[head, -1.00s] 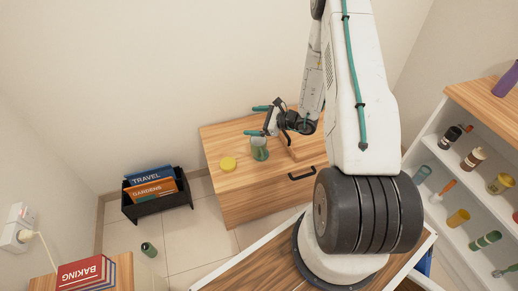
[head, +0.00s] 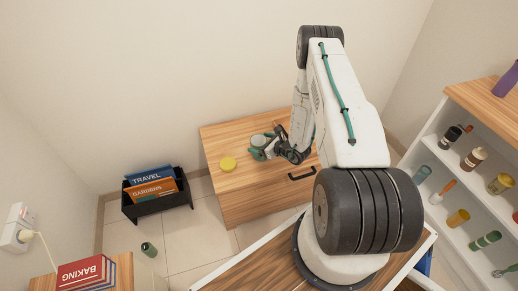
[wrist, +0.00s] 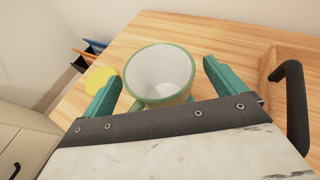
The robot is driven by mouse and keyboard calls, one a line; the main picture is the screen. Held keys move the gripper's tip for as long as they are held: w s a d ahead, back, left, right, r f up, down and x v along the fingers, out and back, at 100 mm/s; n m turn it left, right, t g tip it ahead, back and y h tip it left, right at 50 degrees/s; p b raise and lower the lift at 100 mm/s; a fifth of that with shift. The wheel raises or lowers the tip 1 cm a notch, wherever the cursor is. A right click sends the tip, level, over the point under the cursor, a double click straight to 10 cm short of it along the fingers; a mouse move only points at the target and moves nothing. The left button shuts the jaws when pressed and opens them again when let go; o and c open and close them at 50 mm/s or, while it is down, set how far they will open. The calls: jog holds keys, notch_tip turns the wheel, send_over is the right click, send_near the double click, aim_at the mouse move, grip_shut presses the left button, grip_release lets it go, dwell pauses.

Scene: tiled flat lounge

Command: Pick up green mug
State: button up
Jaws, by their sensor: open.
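The green mug stands upright on a wooden cabinet top. In the wrist view the mug (wrist: 160,76) shows a green rim and a pale empty inside, and it sits between my two teal fingers. My gripper (wrist: 158,80) is open, with one finger on each side of the mug and gaps visible at the rim. The lower front of the mug is hidden by my gripper's palm edge. In the head view my gripper (head: 264,146) is down at the mug (head: 258,152), which is partly covered by the fingers.
A yellow round object (head: 228,164) lies left of the mug on the wooden cabinet (head: 240,190), which has a black handle (head: 302,174). A black book holder (head: 158,206) and a green cylinder (head: 149,249) are on the floor. A shelf (head: 450,165) with several items stands right.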

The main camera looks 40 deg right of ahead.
jog(key=shift+w+a+f, duration=0.1)
jog(key=shift+w+f, duration=0.15)
jog(key=shift+w, duration=0.2)
jog(key=c, duration=1.3)
jog(key=shift+o, duration=0.2)
jog(key=shift+r, duration=0.2)
